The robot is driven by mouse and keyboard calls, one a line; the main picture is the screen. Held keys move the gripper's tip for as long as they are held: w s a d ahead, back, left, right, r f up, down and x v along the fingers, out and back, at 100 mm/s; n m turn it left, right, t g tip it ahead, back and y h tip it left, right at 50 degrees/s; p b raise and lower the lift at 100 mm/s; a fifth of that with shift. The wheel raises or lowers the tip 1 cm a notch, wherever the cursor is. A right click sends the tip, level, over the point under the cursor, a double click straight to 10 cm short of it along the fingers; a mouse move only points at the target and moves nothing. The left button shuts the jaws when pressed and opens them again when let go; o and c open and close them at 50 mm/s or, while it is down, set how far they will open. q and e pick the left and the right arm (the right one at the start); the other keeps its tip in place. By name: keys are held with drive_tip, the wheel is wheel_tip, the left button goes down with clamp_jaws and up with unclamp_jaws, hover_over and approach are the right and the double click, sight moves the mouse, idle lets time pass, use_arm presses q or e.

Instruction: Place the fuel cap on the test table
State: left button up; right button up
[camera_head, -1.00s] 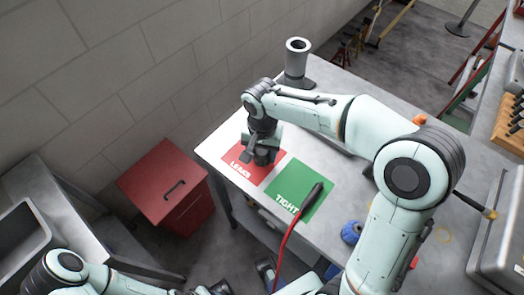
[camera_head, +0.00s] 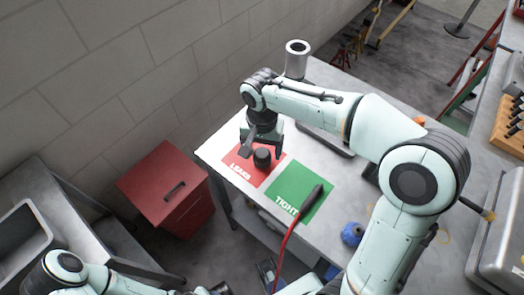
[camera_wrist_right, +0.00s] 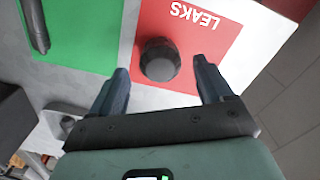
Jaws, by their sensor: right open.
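The fuel cap (camera_head: 262,158), a small black round cap, sits on the red mat marked LEAKS (camera_head: 238,172) on the test table (camera_head: 224,141). My right gripper (camera_head: 261,146) is open just above the cap. In the right wrist view the cap (camera_wrist_right: 160,60) lies between and beyond the two spread fingertips (camera_wrist_right: 161,72), apart from both. My left gripper (camera_head: 216,289) shows only in part at the bottom edge of the head view; its jaws cannot be made out.
A green mat marked TIGHT (camera_head: 294,186) lies beside the red one, with a black-handled probe (camera_head: 311,198) on a red hose. A grey cylinder on a stand (camera_head: 297,58) is at the back. A blue object (camera_head: 352,234) lies near the front. A red cabinet (camera_head: 165,190) stands left.

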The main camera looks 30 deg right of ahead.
sight(262, 153)
wheel_tip(262, 153, up, 9)
drive_tip(key=p, duration=0.1)
idle(0.7)
